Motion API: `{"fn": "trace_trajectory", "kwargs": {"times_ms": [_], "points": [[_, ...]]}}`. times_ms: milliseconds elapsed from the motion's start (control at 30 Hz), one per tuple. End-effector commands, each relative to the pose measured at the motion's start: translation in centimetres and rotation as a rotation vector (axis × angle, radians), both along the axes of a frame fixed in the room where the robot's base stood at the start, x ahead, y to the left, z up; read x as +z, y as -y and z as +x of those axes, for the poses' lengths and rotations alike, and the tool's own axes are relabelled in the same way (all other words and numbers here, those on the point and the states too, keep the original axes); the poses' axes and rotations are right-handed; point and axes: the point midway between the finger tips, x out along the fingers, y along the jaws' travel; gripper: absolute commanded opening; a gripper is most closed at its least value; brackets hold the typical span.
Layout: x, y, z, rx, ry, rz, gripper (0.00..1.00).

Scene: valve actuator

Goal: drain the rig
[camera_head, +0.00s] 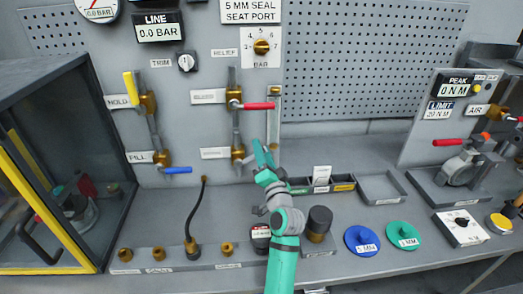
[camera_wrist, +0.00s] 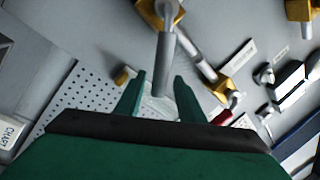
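My gripper (camera_head: 264,153) is in front of the panel, just right of the lower right brass valve (camera_head: 238,152). In the wrist view my gripper's fingers (camera_wrist: 160,82) are apart, with a grey rod-like lever (camera_wrist: 164,65) from a brass fitting (camera_wrist: 160,10) reaching between them. Contact cannot be told. The upper right valve has a red handle (camera_head: 258,106) pointing right; a red handle (camera_wrist: 224,116) also shows in the wrist view. At left, a yellow handle (camera_head: 129,85) stands upright at HOLD, and a blue handle (camera_head: 177,170) points right at FILL. The LINE display (camera_head: 158,28) reads 0.0 BAR.
A clear vertical tube (camera_head: 273,118) stands close to my gripper. A black hose (camera_head: 195,208) rises from the bench at left. A dark cylinder (camera_head: 318,222), small trays (camera_head: 380,188) and blue (camera_head: 361,240) and green (camera_head: 403,234) discs lie to the right. A glazed cabinet (camera_head: 60,150) stands far left.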

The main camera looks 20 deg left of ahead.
Motion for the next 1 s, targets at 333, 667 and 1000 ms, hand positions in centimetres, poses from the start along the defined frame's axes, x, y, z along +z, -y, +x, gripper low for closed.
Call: {"fn": "trace_trajectory", "kwargs": {"times_ms": [333, 667, 1000], "points": [[5.1, 0.7, -1.7, -0.003, 0.006, 0.001, 0.35], [9.6, 2.8, -6.3, -0.009, 0.002, 0.0, 0.35], [12.1, 4.1, -11.8, 0.0, 0.002, 0.0, 0.35]]}}
